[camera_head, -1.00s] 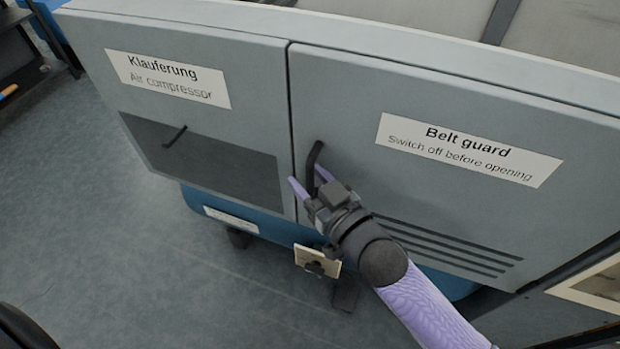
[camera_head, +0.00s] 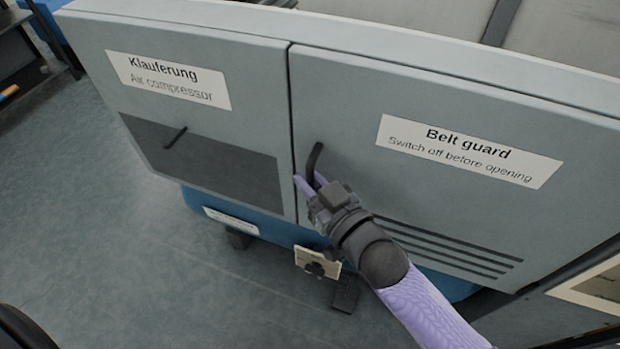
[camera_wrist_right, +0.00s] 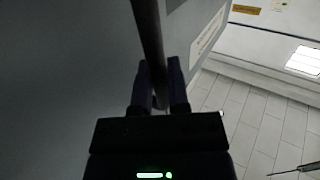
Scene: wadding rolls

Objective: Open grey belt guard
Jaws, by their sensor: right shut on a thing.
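The grey belt guard (camera_head: 430,105) is the right-hand door on the front of the machine, with a white label reading "Belt guard". It sits flush beside the left-hand panel and looks closed. Its dark bar handle (camera_head: 314,160) is near the door's left edge. My right gripper (camera_head: 309,182) has its purple fingers at the lower part of the handle, shut on it. In the right wrist view the dark handle (camera_wrist_right: 149,40) runs down between the two fingers (camera_wrist_right: 160,88). My left gripper is not in view.
The left panel (camera_head: 220,85), labelled "Klauferung Air compressor", has a dark lower area and a small handle (camera_head: 175,137). A blue base (camera_head: 262,225) with dark feet is below. Open floor (camera_head: 130,250) lies at the left and front.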

